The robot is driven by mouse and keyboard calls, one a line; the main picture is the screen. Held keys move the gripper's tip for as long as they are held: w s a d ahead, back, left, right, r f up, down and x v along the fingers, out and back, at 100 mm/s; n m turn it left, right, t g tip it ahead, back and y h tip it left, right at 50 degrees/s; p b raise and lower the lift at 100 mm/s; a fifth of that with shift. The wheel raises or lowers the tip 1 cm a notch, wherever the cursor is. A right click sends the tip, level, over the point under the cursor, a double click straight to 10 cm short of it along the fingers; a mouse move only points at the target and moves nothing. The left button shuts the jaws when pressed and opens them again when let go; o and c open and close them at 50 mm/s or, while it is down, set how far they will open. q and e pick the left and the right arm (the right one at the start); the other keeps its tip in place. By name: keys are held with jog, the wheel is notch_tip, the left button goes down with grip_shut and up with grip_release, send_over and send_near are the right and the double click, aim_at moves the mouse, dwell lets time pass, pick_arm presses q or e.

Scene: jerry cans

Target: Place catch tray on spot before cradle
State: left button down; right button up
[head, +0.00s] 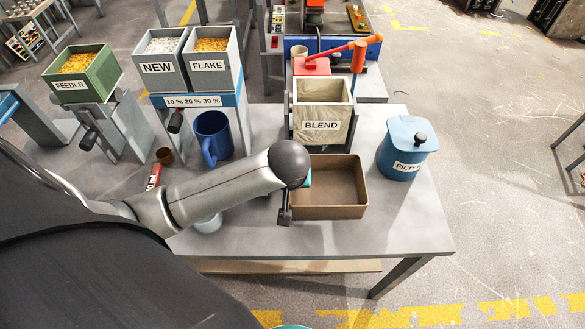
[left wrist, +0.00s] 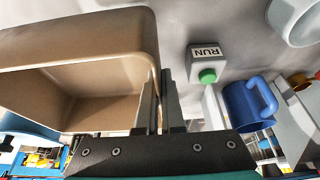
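The brown catch tray (head: 351,211) is in front of the BLEND bin (head: 321,123), open side up; I cannot tell whether it rests on the table or is just above it. In the left wrist view the tray (left wrist: 80,50) fills the left side. My left gripper (head: 285,214) is at the tray's left wall. In the left wrist view its fingers (left wrist: 160,103) are close together on either side of that wall, shut on it. The BLEND bin sits within a dark frame (head: 290,102), possibly the cradle.
The blue FILTER can (head: 402,150) stands close right of the tray. A blue mug (head: 212,135) and a RUN button box (left wrist: 206,58) are to the left. The grey table (head: 400,225) is clear at front right.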

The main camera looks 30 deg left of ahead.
pick_arm(q)
jog(key=w+a+b, duration=0.1)
jog(key=w, duration=0.2)
jog(key=w+a+f+b, duration=0.1)
jog(key=w+a, duration=0.3)
jog(key=w, duration=0.1)
jog(key=shift+w+a+f+b, duration=0.15)
jog(key=shift+w+f+b, duration=0.1)
jog(key=shift+w+b, duration=0.15)
jog(key=shift+s+f, duration=0.1)
jog(key=shift+f, duration=0.3)
notch_tip(320, 180, down, 4)
jog(key=shift+b, duration=1.1)
jog(key=shift+a+f+b, duration=0.1)
jog(key=shift+f+b, duration=0.2)
jog(key=shift+f, duration=0.2)
jog(key=c, duration=1.2)
grip_release()
jog(key=shift+o, duration=0.8)
pick_arm(e)
jog(key=w+d+f, duration=0.2)
jog(key=w+f, duration=0.1)
jog(key=f, duration=0.2)
jog(key=shift+d+f+t, duration=0.2)
jog(key=shift+f+t, duration=0.1)
